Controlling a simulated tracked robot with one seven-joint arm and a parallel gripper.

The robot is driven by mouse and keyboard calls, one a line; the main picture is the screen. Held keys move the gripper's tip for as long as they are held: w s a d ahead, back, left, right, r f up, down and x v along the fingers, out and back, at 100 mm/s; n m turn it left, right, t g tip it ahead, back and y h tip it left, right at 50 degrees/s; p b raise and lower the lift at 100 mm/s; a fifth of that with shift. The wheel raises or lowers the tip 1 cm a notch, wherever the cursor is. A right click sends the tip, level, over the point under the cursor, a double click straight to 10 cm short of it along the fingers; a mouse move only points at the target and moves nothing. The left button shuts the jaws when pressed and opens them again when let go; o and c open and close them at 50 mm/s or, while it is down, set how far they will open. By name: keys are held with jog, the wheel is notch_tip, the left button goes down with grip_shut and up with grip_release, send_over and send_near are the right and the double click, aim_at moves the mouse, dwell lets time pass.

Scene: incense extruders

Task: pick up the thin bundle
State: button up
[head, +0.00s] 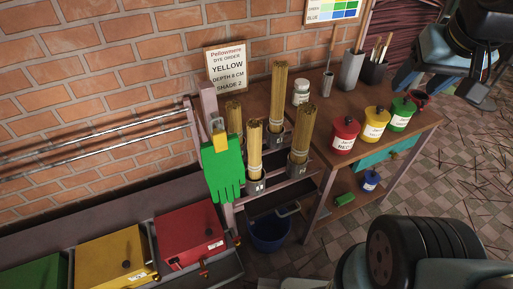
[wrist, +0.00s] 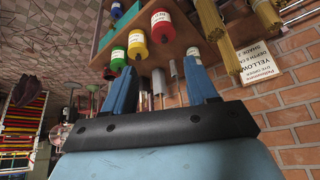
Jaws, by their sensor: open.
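Several upright bundles of tan sticks stand in grey holders left of the bench in the head view: a rear tall one (head: 278,95), a right one (head: 302,130), a front-left one (head: 255,142) and one (head: 234,118) partly hidden behind a green glove. The front-left bundle looks slimmer than the right one, but I cannot tell surely which is the thin bundle. In the wrist view, which is upside down, bundles (wrist: 209,18) show at the upper right. My gripper (wrist: 159,64) has its blue fingers apart with nothing held between them, away from the bundles.
The bench (head: 325,118) holds red (head: 345,134), yellow (head: 375,124) and green (head: 401,113) pots, a white jar (head: 301,92) and tool cups. The green glove (head: 222,168) hangs close to the bundles. A blue bucket (head: 270,232) is below.

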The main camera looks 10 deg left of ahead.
jog(key=o, duration=0.3)
jog(key=w+a+f+g, duration=0.1)
jog(key=w+a, duration=0.4)
jog(key=shift+w+a+g+y, duration=0.3)
jog(key=shift+a, duration=0.1)
jog(key=g, duration=0.4)
send_near(256, 122)
jog(key=shift+w+a+f, duration=0.1)
jog(key=shift+a, duration=0.05)
jog(key=shift+a+f, duration=0.15)
jog(key=shift+f, duration=0.1)
notch_tip(256, 122, down, 8)
jog(key=shift+s+a+f, duration=0.1)
jog(key=shift+f, duration=1.25)
jog(key=shift+s+a+f, duration=0.1)
jog(key=shift+f, duration=1.25)
